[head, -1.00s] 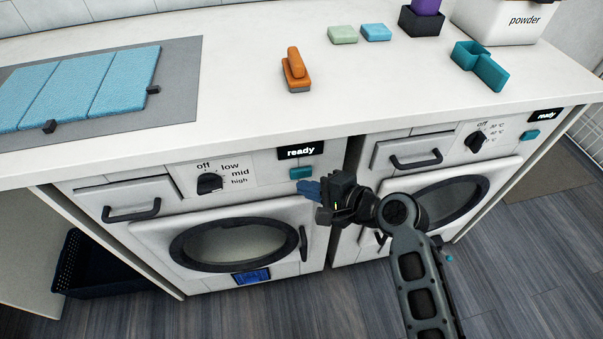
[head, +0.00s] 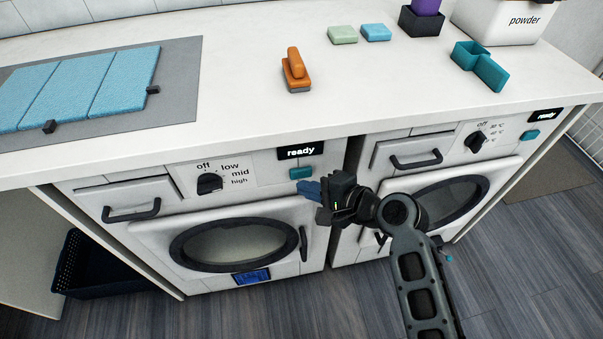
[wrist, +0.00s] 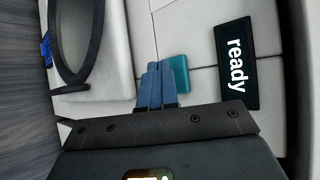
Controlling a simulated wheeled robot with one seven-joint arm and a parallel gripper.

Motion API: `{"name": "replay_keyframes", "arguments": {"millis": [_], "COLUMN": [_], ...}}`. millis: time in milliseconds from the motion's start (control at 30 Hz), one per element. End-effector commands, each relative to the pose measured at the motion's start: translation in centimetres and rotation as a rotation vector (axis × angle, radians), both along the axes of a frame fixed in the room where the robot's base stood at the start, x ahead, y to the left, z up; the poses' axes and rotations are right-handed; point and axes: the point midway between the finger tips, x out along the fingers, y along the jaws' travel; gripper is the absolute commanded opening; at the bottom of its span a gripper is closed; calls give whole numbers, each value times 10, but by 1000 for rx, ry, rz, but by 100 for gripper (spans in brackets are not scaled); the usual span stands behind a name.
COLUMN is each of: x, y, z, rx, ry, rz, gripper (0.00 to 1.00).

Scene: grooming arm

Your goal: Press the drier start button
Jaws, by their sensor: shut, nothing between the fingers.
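The drier (head: 150,226) is the left machine, with a dial (head: 209,183) marked off, low, mid and high. Its teal start button (head: 300,173) sits below a black display (head: 300,151) that reads "ready". My gripper (head: 303,186) is shut and empty, with its blue fingertips just below the button in the head view. In the wrist view the fingertips (wrist: 157,68) overlap the lower-left part of the button (wrist: 179,73). I cannot tell whether they touch it. The display also shows in the wrist view (wrist: 236,62).
A second machine (head: 384,226) on the right has its own teal button (head: 531,134) and "ready" display. The counter (head: 240,110) above holds an orange-handled brush (head: 296,72), blue cloths on a grey mat, and soap bars. Door handles stick out from both fronts.

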Motion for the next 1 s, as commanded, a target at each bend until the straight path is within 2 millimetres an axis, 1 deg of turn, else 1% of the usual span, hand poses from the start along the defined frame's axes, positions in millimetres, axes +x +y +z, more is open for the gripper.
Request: {"name": "replay_keyframes", "arguments": {"millis": [467,800,1000], "x": [0,8,8], "y": [0,2,2], "z": [0,0,0], "rx": [0,0,0], "ry": [0,0,0], "rz": [0,0,0], "gripper": [0,0,0]}}
